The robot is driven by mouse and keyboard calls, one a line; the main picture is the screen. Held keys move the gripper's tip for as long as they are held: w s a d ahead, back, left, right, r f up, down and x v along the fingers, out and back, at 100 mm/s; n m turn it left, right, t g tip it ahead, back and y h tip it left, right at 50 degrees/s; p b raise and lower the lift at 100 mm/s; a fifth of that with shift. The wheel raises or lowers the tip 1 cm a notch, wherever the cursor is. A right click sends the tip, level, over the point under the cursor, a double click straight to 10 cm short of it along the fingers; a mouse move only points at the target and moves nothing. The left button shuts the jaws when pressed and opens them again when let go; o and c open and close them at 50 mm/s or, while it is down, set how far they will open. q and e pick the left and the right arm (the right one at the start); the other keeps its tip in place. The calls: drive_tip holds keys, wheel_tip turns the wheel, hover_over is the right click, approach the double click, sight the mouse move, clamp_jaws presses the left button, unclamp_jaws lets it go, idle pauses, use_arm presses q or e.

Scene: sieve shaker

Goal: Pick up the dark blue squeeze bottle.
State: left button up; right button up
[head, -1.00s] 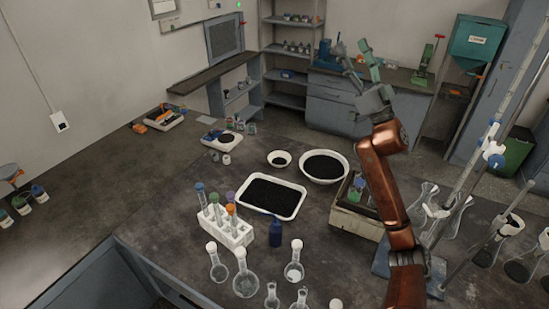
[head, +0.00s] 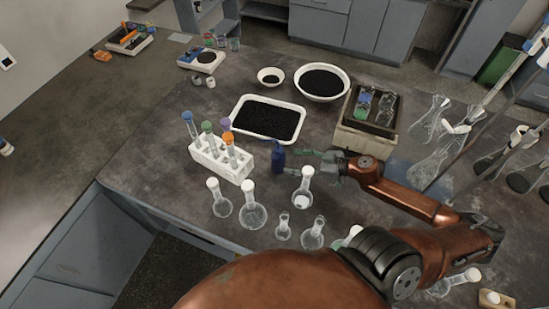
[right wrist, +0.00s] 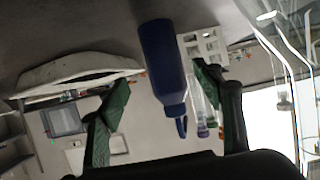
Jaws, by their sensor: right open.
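The dark blue squeeze bottle (head: 278,157) stands upright on the dark bench, just right of the white test tube rack (head: 221,160). My right gripper (head: 299,158) is low over the bench at the bottle's right, its green fingers pointing left toward it. In the right wrist view the bottle (right wrist: 162,62) appears between the two spread green fingers of the right gripper (right wrist: 165,105), nearer the right finger. I cannot tell if either finger touches it. The right gripper is open and empty. My left gripper is not in view.
Several glass flasks (head: 252,212) stand in front of the bottle, one (head: 302,188) close to my right gripper. A white tray of black grains (head: 268,119) lies behind. A box with bottles (head: 366,125) stands behind the right arm. Bare bench lies left of the rack.

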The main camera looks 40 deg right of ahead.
sight(278, 160)
drive_tip(key=x, duration=0.2)
drive_tip(key=b+x, duration=0.1)
drive_tip(key=x, duration=0.4)
drive_tip(key=shift+w+a+r, duration=0.1)
drive_tip(key=shift+a+r, duration=0.15)
drive_tip(key=shift+a, duration=0.15)
drive_tip(key=shift+c, duration=0.6)
drive_tip(key=c, duration=0.6)
